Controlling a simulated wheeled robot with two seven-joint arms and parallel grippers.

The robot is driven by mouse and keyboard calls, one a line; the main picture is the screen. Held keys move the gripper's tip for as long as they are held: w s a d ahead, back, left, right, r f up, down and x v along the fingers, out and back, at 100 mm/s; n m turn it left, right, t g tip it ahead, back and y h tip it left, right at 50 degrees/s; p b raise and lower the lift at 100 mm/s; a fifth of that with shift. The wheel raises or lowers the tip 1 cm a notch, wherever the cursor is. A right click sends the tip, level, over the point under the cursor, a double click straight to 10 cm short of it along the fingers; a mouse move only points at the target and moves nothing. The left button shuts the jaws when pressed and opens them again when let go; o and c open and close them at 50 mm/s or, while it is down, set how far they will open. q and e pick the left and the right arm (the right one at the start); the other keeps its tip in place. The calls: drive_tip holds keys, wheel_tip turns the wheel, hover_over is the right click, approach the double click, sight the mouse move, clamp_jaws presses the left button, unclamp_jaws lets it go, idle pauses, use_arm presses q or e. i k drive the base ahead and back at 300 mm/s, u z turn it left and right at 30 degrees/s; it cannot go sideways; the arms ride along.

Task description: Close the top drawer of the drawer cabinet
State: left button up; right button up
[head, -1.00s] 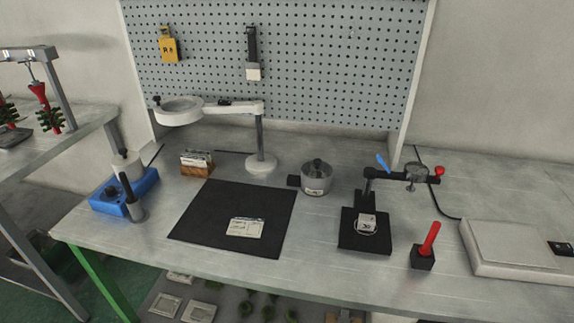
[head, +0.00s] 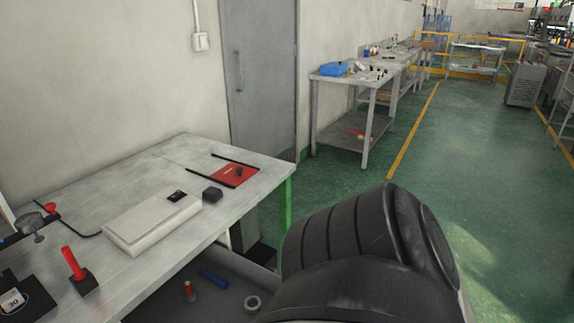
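Below the front edge of the bench, a dark grey surface with a pale edge (head: 252,268) sticks out and looks like a pulled-out drawer; I cannot tell for sure whether it is the cabinet's top drawer. On it lie a red-handled tool (head: 189,290), a blue tool (head: 214,279) and a pale ring (head: 253,303). The rest of the cabinet is not clearly visible. A large black rounded arm part of mine fills the lower middle and covers the right side of this area. Neither gripper shows.
The grey workbench (head: 165,165) runs along the left, carrying a flat white device (head: 150,222), a red mat (head: 236,174) and a red-handled tool in a black block (head: 76,272). A door (head: 258,80) and another table (head: 345,85) stand behind. Green floor (head: 490,200) is open at right.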

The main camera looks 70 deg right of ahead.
sight(213, 303)
drive_tip(key=u, duration=1.65)
drive_tip(key=i, duration=0.65)
drive_tip(key=z, duration=4.4)
drive_tip(key=i, duration=0.5)
drive_tip(key=u, duration=0.05)
drive_tip(key=k, duration=0.3)
drive_tip(key=u, duration=0.4)
drive_tip(key=i, duration=0.25)
drive_tip(key=z, duration=0.05)
